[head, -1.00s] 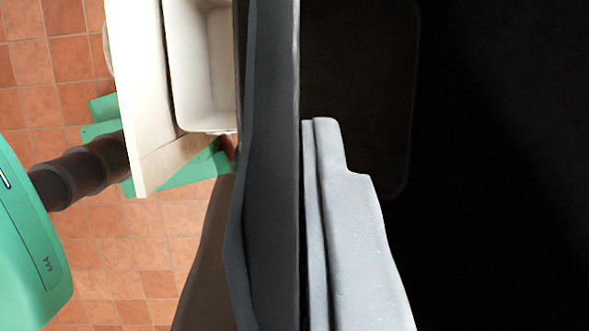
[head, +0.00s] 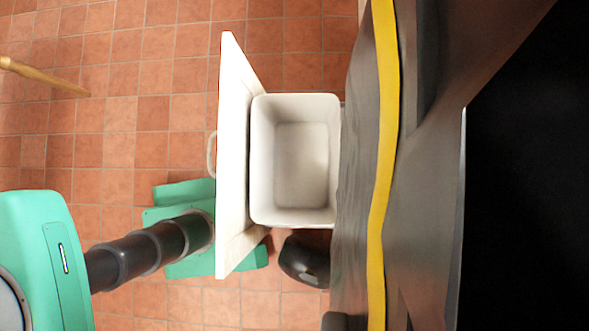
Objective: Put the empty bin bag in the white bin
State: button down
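A dark, creased sheet with a yellow band (head: 387,150) fills the near right side. It looks like the bin bag with its drawstring, very close to the camera, and its left edge lies beside the bin's right rim. A black rounded part (head: 303,262) shows just below the bin; I cannot tell what it is. My gripper's fingers cannot be made out, so its hold is unclear.
My green base and dark column stand at the left, close to the drawer front. Terracotta tiles (head: 110,130) lie open around the drawer. A wooden leg or rod (head: 45,76) reaches in at the upper left. The far right is black.

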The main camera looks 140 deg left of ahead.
aim_at(299, 167)
jog(key=k, duration=1.4)
jog(key=u, duration=0.05)
